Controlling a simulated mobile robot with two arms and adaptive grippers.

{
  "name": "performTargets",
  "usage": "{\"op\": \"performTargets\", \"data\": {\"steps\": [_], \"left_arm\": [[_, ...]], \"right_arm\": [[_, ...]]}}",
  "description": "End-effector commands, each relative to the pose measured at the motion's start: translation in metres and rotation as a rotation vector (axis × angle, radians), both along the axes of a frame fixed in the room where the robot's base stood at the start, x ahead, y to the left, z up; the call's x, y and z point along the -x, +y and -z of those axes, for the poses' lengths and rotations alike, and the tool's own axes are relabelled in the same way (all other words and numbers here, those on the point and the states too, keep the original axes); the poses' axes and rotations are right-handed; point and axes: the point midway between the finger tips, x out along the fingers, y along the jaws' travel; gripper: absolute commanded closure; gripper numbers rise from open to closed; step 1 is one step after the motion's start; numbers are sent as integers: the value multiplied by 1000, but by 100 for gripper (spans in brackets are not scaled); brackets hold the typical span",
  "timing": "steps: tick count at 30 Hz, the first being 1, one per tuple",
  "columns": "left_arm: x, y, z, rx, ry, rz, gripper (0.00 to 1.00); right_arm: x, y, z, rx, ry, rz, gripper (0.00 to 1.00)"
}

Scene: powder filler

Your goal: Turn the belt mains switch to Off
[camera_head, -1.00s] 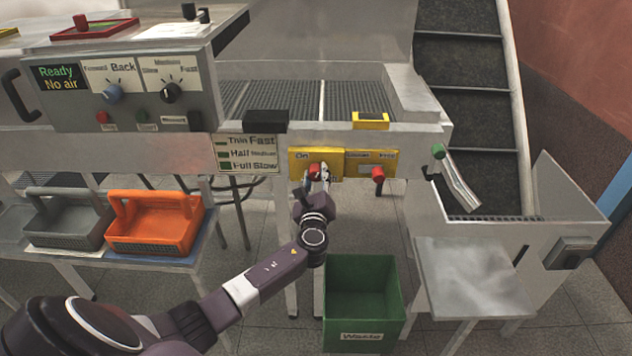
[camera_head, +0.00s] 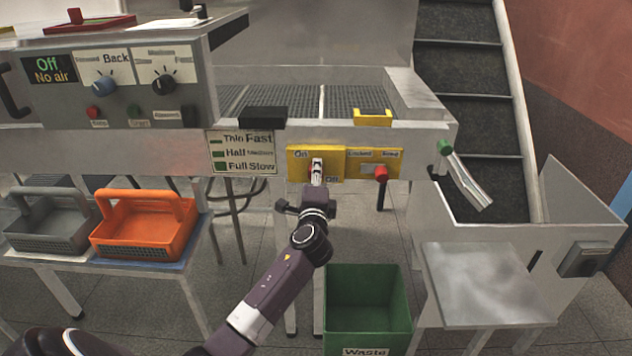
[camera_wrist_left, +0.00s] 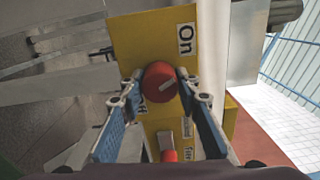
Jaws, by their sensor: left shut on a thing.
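The belt mains switch is a red round knob (camera_wrist_left: 160,80) with a pale line on its face, on a yellow plate (camera_head: 297,171) below the belt's front rail. The plate reads On at upper left and Off at lower right in the head view. My left gripper (camera_head: 317,166) is at the knob, its fingers on either side and shut on it. The fingers hide most of the knob in the head view. In the wrist view the Off label is partly covered by a finger. The display (camera_head: 47,70) reads "Off, No air". My right gripper is not in view.
A second yellow plate (camera_head: 395,157) with a red knob (camera_head: 381,173) adjoins on the right. A green Waste bin (camera_head: 366,290) stands below. Orange (camera_head: 145,250) and grey (camera_head: 45,238) baskets sit on a stand at left. A green-tipped lever (camera_head: 445,147) is further right.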

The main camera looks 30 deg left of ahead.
Motion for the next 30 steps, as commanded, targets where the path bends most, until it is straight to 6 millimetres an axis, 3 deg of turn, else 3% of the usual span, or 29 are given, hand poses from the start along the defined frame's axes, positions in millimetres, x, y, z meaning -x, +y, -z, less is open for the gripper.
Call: {"op": "performTargets", "data": {"steps": [12,30], "left_arm": [[0,0,2,215,-129,0,94],[0,0,1,268,-161,-1,94]], "right_arm": [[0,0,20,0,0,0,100],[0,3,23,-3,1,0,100]]}}
